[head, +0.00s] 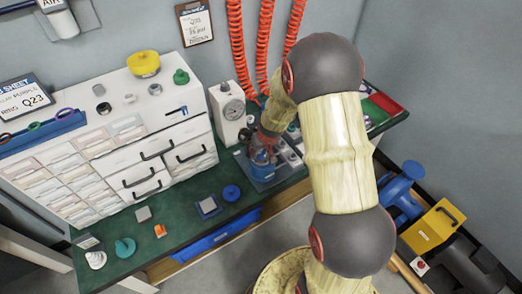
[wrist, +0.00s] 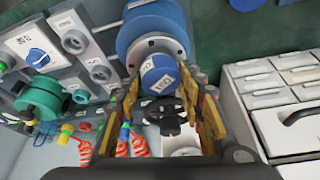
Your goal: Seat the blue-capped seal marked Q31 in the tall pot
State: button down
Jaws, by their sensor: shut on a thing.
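My gripper (wrist: 160,88) is shut on a blue-capped seal (wrist: 157,72) with a white label. The label's marking is too small to read surely. Beyond the seal is a blue round pot with a grey bolted flange (wrist: 147,46). The seal overlaps the flange in the wrist view, and I cannot tell whether it is in the opening or just above it. In the head view my gripper (head: 263,146) is over the blue fixture (head: 266,174) on the green bench, and the arm partly hides the spot.
Grey blocks with round ports (wrist: 75,43) and a green round part (wrist: 40,98) are beside the pot. A white gauge box (head: 228,110) and a drawer cabinet (head: 150,150) stand left of my gripper. Loose parts, including a blue ring (head: 231,193), lie on the front bench.

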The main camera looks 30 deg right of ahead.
jog(key=shift+f+b, duration=0.6)
jog(key=shift+b, duration=0.2)
dwell(0.5)
jog(key=shift+s+f, duration=0.1)
jog(key=shift+f, duration=0.25)
jog(key=c, duration=1.5)
grip_release()
jog(key=shift+a, duration=0.1)
jog(key=o, duration=0.4)
jog(key=v, duration=1.2)
